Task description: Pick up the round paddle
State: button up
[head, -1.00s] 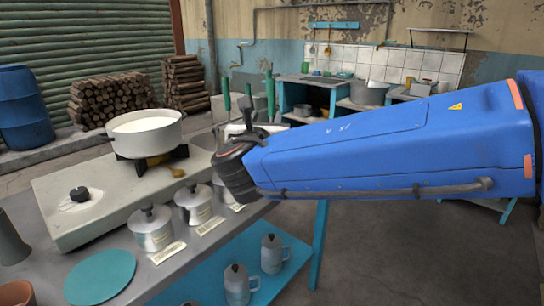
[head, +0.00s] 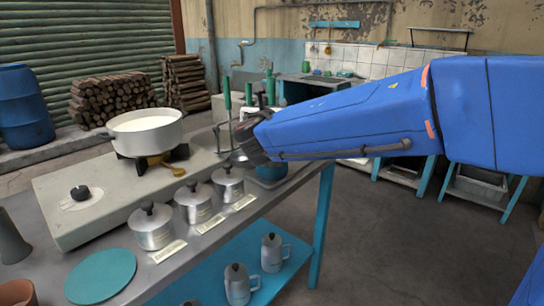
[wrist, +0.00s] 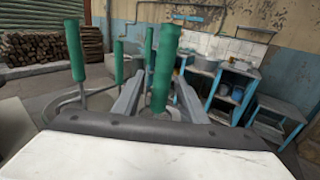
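Several upright tools with green handles stand at the counter's far end. In the wrist view one green handle (wrist: 164,66) rises in line with the gap between the fingers of my gripper (wrist: 160,88); I cannot tell whether they touch it. The fingers are apart. Another green handle (wrist: 75,50) stands to the left with a looped metal end. The heads are largely hidden, so I cannot tell which tool is the round paddle. In the head view my gripper (head: 258,108) is beside the green handles (head: 227,92), mostly hidden by my arm.
A pot of milk (head: 146,133) sits on the stove (head: 75,215) at the left. Lidded metal canisters (head: 151,228) line the counter's front edge. A teal disc (head: 100,276) lies nearer. Open floor (head: 400,250) is at the right.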

jog(key=shift+w, duration=0.85)
grip_shut()
jog(key=shift+r, duration=0.1)
